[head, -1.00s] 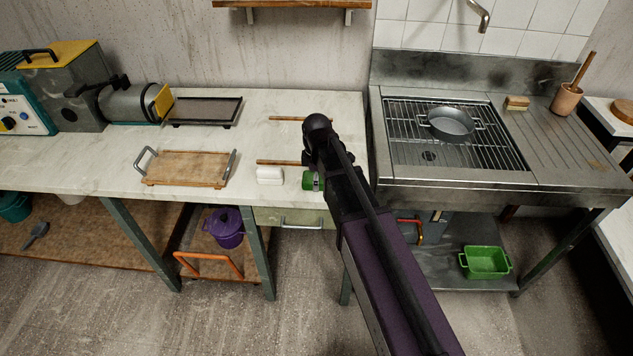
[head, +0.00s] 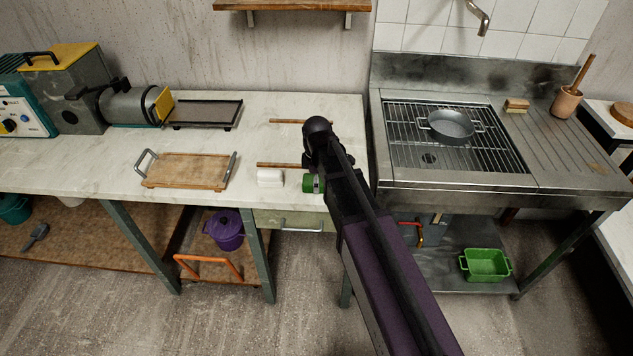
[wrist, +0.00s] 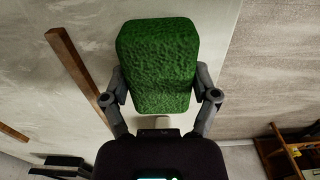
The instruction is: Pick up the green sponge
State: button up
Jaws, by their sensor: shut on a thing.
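The green sponge (wrist: 158,62) is a rough, rounded block held between the two fingers of my gripper (wrist: 160,98) in the wrist view. The fingers are shut on its two sides near its lower part. In the head view the sponge (head: 308,183) shows as a small green patch at the front edge of the counter, just right of a white block. My arm hides most of my gripper there. I cannot tell from the head view how far the sponge is above the counter.
The white block (head: 270,177) and wooden sticks (head: 283,165) lie close by on the counter (head: 105,180). A wooden tray (head: 187,171) is further left. A metal sink unit with a pan (head: 452,125) stands to the right.

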jog(key=shift+r, duration=0.15)
notch_tip(320, 180, up, 4)
jog(key=p, duration=0.4)
jog(key=s+d, duration=0.3)
jog(key=s, duration=1.2)
jog(key=shift+s+d+r+p, duration=0.15)
jog(key=shift+s+r+p, duration=0.2)
jog(key=shift+p, duration=0.1)
jog(key=shift+o, duration=0.3)
jog(key=shift+c, duration=0.8)
